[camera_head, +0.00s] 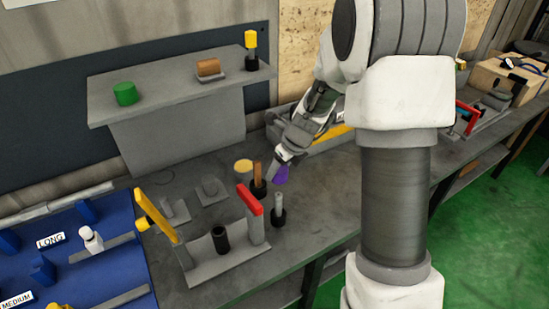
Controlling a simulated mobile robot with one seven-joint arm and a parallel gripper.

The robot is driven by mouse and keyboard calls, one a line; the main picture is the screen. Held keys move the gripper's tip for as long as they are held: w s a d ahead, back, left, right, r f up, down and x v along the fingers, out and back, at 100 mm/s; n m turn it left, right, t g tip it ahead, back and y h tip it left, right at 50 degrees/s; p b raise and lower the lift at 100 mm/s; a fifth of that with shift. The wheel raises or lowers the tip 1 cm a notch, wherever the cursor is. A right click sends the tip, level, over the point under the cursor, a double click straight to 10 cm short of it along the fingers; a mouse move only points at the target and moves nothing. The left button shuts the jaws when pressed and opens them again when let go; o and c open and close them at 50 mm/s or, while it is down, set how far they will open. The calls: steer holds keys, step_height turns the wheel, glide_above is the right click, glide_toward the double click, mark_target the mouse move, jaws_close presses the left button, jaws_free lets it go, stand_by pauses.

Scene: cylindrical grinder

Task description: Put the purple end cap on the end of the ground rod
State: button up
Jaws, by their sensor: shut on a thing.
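The purple end cap (281,176) is at the tip of my gripper (283,163), above the grey bench. The gripper is shut on it; its fingertips are small and partly hidden in this view. A grey metal rod (278,203) stands upright in a dark base just below and slightly left of the cap; it looks like the ground rod. The cap appears apart from the rod's top, though the exact gap cannot be told. A brown rod (258,173) stands in a black holder to the left.
A grey fixture (213,268) with red (249,199) and yellow (157,217) bars and a black cylinder (220,240) stands left. A yellow-topped pot (243,167) is behind. A shelf (150,98) holds a green cylinder (125,93). The bench right of the rod is clear (325,210).

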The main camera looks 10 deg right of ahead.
steer(key=shift+r, duration=0.1)
stand_by(0.3)
steer(key=b, duration=0.4)
glide_above(278, 194)
steer(key=shift+s+d+f, duration=0.1)
steer(key=shift+f, duration=2.9)
steer(key=shift+f+b, duration=1.35)
steer(key=shift+f, duration=0.9)
steer(key=o, duration=1.4)
steer(key=shift+r, duration=0.15)
steer(key=p+v, duration=0.3)
steer(key=v, duration=1.4)
steer(key=shift+r, duration=0.15)
